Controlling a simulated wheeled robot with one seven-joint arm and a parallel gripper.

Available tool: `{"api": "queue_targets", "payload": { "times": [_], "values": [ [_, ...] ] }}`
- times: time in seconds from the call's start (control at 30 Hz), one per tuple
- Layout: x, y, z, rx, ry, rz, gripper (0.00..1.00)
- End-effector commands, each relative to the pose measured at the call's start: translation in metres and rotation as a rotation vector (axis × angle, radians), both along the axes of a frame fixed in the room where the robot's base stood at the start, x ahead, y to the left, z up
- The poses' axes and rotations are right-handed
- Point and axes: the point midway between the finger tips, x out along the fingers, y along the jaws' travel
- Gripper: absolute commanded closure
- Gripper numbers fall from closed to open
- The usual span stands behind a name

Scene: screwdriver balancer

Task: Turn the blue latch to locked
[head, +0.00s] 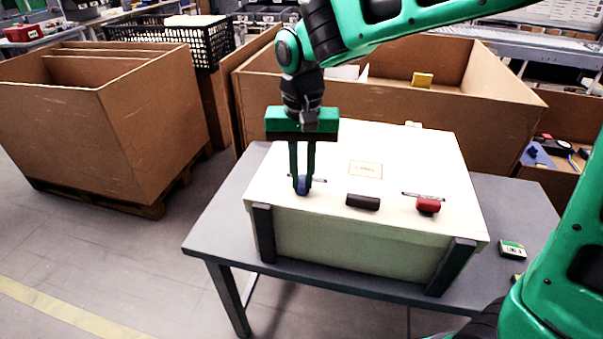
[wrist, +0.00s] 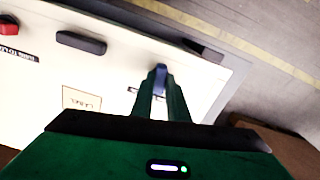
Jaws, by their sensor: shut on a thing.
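The blue latch (head: 302,187) sits near the left front edge of the top of a cream case (head: 300,238). My gripper (head: 302,184) points down over it, with its fingers shut on the latch. In the wrist view the blue latch (wrist: 160,73) shows between the tips of my gripper (wrist: 162,85). The fingers cover part of the latch and the marking beside it, so I cannot read its setting. A red latch (head: 428,205) sits near the right front of the case top; it also shows in the wrist view (wrist: 9,26).
A black handle (head: 363,202) lies between the two latches. The case stands on a grey table (head: 215,232), with a small green and white box (head: 512,249) at the right. Large cardboard bins (head: 110,110) stand to the left and behind.

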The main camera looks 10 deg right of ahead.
Motion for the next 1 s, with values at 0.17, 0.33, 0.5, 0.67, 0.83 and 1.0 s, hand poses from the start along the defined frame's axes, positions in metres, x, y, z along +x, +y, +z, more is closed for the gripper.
{"api": "queue_targets", "payload": {
  "times": [0.17, 0.33, 0.5, 0.67, 0.83, 1.0],
  "values": [
    [0.0041, -0.0016, 0.0015, 0.003, -0.009, -0.116, 1.00],
    [0.0041, -0.0015, 0.0015, 0.003, -0.009, -0.182, 1.00],
    [0.0041, -0.0016, 0.0015, 0.003, -0.009, -0.217, 1.00],
    [0.0042, -0.0016, 0.0014, 0.003, -0.009, -0.228, 1.00],
    [0.0042, -0.0016, 0.0014, 0.003, -0.009, -0.228, 1.00],
    [0.0041, -0.0017, 0.0014, 0.003, -0.009, -0.228, 0.79]
  ]
}}
